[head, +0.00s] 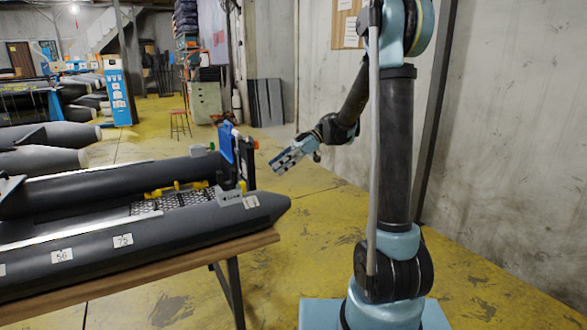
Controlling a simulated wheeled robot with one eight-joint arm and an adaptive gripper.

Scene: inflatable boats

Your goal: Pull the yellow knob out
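A small yellow knob-like part (243,186) shows by a grey bracket (229,197) on the near tube of the dark inflatable boat (130,235), close to its right end. Other yellow parts (178,189) lie between the tubes, and I cannot tell which piece is the task's knob. My gripper (281,165) hangs in the air right of the boat and the blue upright panel (237,150), apart from the yellow parts.
The boat lies on a wooden table (255,242), whose right edge is near my base. The blue panel stands upright at the boat's end. Yellow floor (320,215) between table and concrete wall is clear. More boats (60,135) and a red stool (180,122) stand farther back.

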